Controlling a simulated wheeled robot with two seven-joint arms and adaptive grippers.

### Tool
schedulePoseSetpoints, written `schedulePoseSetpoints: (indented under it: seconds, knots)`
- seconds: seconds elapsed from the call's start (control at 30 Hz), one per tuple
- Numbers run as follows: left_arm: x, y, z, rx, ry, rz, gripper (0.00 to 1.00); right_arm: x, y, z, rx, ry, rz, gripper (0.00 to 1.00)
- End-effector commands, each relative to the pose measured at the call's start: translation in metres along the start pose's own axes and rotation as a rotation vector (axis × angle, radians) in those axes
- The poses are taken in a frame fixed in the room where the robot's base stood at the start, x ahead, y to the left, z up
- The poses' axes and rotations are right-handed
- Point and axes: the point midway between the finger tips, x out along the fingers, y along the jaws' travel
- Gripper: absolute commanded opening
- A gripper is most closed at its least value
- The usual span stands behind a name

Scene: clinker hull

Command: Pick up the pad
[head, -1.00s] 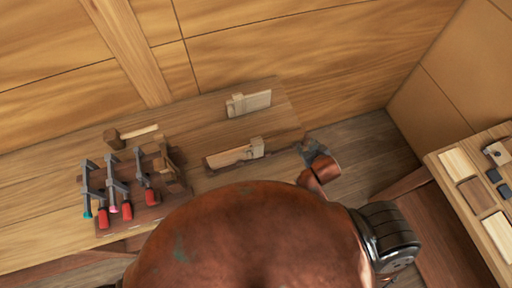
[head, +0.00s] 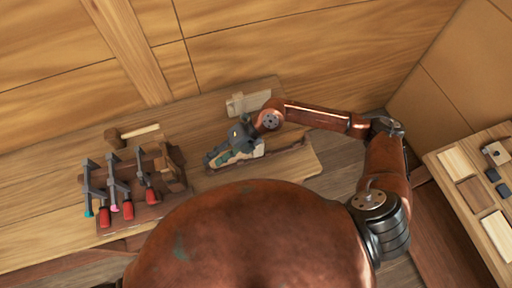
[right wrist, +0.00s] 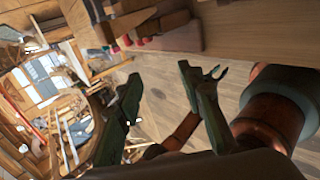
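I cannot tell for sure which piece is the pad. A pale wooden piece with a small block (head: 257,149) lies on the bench, mostly hidden behind my right gripper (head: 222,156). A second pale board with a small upright block (head: 237,103) stands farther back, partly covered by my right arm. In the right wrist view my right gripper (right wrist: 165,90) has its two green fingers wide apart, with only floor showing between them. In the head view it is over or in front of the near piece; contact cannot be told. My left gripper is not in view.
A side table (head: 477,209) with wooden pieces stands at the right. Bare bench (head: 60,240) shows at the left front.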

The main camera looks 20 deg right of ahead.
Motion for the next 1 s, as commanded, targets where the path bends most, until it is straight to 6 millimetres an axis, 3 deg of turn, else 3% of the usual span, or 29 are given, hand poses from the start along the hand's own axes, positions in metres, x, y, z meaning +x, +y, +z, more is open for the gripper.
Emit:
schedulePoseSetpoints:
  seconds: [0.03, 0.1, 0.2, 0.3, 0.43, 1.0]
  knots:
    - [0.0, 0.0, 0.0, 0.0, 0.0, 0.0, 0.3, -0.01, -0.037, 0.01, -0.018, 0.003, -0.149, 0.35]
    - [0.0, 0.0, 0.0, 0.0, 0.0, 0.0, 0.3, -0.026, -0.081, 0.02, -0.023, 0.004, -0.322, 0.35]
    - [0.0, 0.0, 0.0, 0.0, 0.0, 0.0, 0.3, -0.051, -0.124, 0.032, -0.016, -0.004, -0.499, 0.35]
    - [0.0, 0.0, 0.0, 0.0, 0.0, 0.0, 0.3, -0.068, -0.146, 0.039, -0.004, -0.012, -0.593, 0.35]
    - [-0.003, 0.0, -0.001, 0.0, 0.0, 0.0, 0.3, -0.066, -0.159, 0.04, 0.001, -0.012, -0.627, 0.35]
    - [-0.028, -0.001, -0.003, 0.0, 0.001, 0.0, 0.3, -0.013, -0.198, 0.043, -0.002, -0.012, -0.621, 0.35]
